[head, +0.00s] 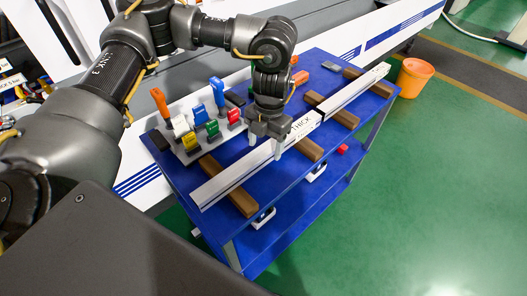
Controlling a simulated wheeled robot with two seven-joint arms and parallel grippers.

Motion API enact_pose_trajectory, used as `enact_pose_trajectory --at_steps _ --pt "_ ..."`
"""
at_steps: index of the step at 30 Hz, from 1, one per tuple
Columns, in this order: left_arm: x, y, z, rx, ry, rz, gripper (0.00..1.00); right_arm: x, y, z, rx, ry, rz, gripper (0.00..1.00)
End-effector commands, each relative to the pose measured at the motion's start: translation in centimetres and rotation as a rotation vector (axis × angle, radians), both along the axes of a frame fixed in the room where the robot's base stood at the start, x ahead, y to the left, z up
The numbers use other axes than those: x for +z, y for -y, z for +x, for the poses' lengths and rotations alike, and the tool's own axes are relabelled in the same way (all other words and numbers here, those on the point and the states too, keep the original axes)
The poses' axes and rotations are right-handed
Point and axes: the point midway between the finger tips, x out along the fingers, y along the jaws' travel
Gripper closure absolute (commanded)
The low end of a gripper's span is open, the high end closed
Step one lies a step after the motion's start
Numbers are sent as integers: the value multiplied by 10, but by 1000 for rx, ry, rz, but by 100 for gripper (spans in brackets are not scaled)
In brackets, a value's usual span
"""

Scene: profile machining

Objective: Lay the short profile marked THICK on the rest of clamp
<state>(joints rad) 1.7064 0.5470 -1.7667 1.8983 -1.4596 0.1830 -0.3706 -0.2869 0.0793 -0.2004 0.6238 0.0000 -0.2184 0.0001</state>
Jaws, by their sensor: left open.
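A pale profile (232,178) marked THICK near its right end lies on brown wooden blocks on the blue cart. My left gripper (266,151) is open just above and around this profile, its two fingers pointing down on either side, left of the THICK mark. I cannot tell whether the fingers touch it. A second pale profile (355,90) lies in line with it to the upper right, with a dark break between them. My right gripper is not in view. I cannot make out a clamp rest for certain.
The blue cart (178,176) also carries a grey holder with several coloured-handled items, such as a blue one (217,92), close to my left forearm. An orange bucket (414,78) stands on the green floor. The white machine (145,190) runs behind the cart.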

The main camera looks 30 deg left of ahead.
Motion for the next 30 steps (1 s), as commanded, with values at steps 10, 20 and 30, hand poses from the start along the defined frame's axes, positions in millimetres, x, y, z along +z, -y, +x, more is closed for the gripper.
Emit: enact_pose_trajectory --at_steps 10,20,30 --pt "-25 -2 -4 1 1 0 34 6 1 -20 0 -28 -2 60" --pt "-25 -2 -4 1 1 0 62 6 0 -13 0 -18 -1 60" --pt "-24 -2 -4 1 1 0 100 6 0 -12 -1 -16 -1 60"
